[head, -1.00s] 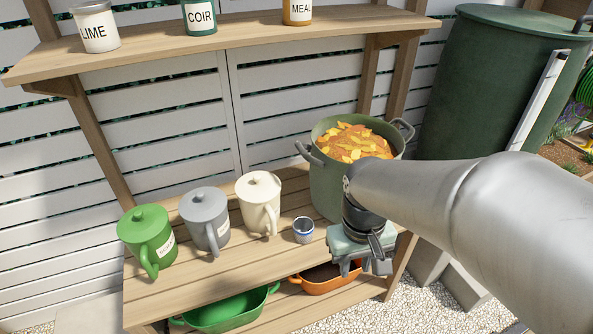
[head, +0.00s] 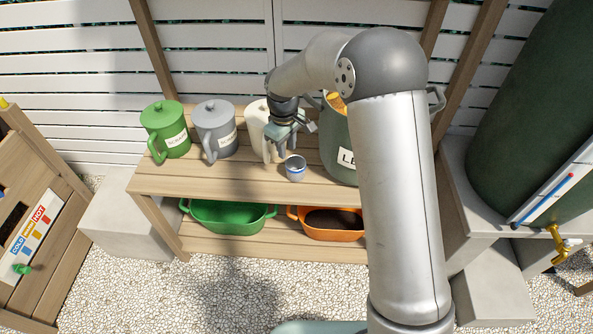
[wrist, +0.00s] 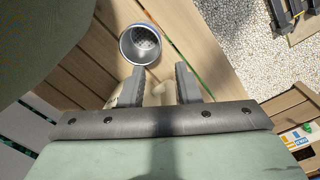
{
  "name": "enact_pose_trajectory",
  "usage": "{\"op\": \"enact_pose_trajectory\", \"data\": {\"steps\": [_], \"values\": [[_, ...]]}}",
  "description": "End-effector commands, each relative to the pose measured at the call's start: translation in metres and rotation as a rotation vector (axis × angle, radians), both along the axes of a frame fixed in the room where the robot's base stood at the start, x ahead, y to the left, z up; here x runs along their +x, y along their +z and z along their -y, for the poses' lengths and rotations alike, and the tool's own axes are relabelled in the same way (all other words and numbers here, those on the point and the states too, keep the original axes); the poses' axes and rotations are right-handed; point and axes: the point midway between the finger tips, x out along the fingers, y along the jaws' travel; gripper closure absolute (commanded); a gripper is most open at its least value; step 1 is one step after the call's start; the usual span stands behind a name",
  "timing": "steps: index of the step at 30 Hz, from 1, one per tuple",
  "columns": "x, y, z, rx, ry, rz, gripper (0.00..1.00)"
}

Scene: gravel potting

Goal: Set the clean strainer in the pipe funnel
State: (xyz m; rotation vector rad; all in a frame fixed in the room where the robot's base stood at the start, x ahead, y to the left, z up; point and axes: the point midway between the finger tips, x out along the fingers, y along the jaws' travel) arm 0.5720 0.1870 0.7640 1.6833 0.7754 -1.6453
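The strainer looks to be the small metal cup with a blue band (head: 295,169) on the upper shelf board, in front of the cream jug. In the wrist view the strainer (wrist: 141,45) shows a perforated bottom and looks empty. It lies just beyond my fingertips and is not held. My gripper (head: 281,150) hangs pointing down by the cream jug (head: 256,122), a little left of and behind the strainer. In the wrist view my gripper (wrist: 158,84) has its fingers apart, with part of the cream jug showing between them. I cannot make out a pipe funnel.
A grey jug (head: 215,135) and a green jug (head: 165,135) stand to the left. A large green pot (head: 338,140) stands close on the right, partly behind my arm. Green (head: 228,218) and orange (head: 333,224) tubs sit below. A dark green tank (head: 540,110) with a brass tap (head: 563,243) stands at right.

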Motion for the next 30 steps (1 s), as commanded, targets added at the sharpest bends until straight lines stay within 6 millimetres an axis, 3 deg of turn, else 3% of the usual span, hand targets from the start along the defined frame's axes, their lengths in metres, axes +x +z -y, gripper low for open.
{"op": "enact_pose_trajectory", "data": {"steps": [3,9,17,26,30], "values": [[0.000,-0.029,0.001,-0.002,-0.001,-0.004,0.70],[0.002,-0.061,0.002,-0.002,-0.001,-0.001,0.70],[0.003,-0.076,0.003,-0.001,-0.001,-0.001,0.70],[0.006,-0.117,0.003,-0.002,-0.002,-0.003,0.70],[0.007,-0.122,0.003,-0.001,-0.002,0.002,0.70]]}}
